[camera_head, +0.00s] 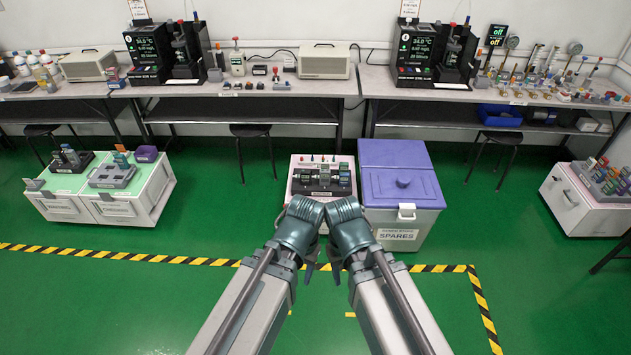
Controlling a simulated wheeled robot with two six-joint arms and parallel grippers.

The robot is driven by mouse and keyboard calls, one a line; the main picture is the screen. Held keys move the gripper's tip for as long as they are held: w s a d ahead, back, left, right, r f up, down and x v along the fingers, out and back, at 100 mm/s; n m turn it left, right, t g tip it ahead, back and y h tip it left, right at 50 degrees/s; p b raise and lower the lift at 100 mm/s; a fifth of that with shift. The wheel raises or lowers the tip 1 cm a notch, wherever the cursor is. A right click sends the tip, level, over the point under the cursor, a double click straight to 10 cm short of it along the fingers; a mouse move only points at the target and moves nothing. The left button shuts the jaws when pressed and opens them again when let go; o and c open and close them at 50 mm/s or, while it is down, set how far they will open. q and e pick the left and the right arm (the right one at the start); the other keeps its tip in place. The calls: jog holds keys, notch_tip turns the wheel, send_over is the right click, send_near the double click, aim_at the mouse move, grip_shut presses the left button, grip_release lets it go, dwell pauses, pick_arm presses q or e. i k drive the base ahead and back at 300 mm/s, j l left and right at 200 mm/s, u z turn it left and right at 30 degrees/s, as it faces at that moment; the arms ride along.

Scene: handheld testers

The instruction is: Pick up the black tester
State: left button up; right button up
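I cannot tell for sure which thing is the black tester. A large black unit with a lit screen (148,50) stands on the left bench, and a similar black unit (416,50) stands on the right bench. A small dark box (260,70) lies on the left bench. My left gripper (308,268) and my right gripper (336,268) are close together at lower centre, above the floor and well away from the benches. My arms largely hide the fingers, and nothing shows held in them.
A white cabinet with a dark rack (322,178) and a purple-lidded SPARES bin (400,180) stand just ahead. White carts stand at left (130,203) and right (578,205). Stools stand by the benches. Striped tape (130,255) crosses the open green floor.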

aim_at(305, 176)
jog(key=i+j+z, duration=0.45)
jog(key=i+j, duration=0.2)
jog(key=i+j+z, duration=0.45)
jog(key=j, duration=0.35)
jog(key=i+j+z, duration=0.2)
jog(key=j, duration=0.3)
jog(key=i, duration=0.1)
